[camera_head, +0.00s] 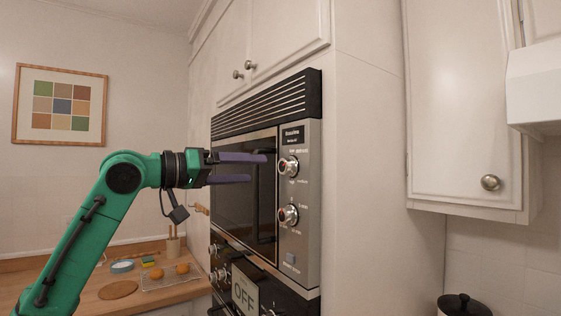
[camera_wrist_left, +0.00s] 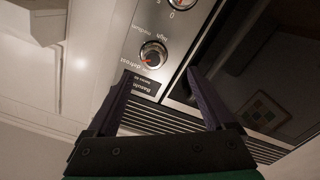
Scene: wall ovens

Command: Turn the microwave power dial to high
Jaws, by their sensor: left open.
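The microwave (camera_head: 245,180) is built into a tall white cabinet, with a silver control panel on its right side. The upper round dial (camera_head: 288,166) has power labels around it; in the left wrist view the same dial (camera_wrist_left: 153,54) shows a red mark, with "high", "medium" and "defrost" printed nearby. A lower dial (camera_head: 288,215) sits below it. My left gripper (camera_head: 257,169) is open and empty, its purple fingers left of the upper dial in the head view. In the left wrist view the dial shows beyond and between the fingertips (camera_wrist_left: 160,72), apparently untouched. My right gripper is out of view.
An oven with an "OFF" sign (camera_head: 245,291) is below the microwave. A wooden counter (camera_head: 190,290) at lower left holds a rack with orange items. A white wall cabinet (camera_head: 465,100) and a black-lidded pot (camera_head: 463,305) are at right.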

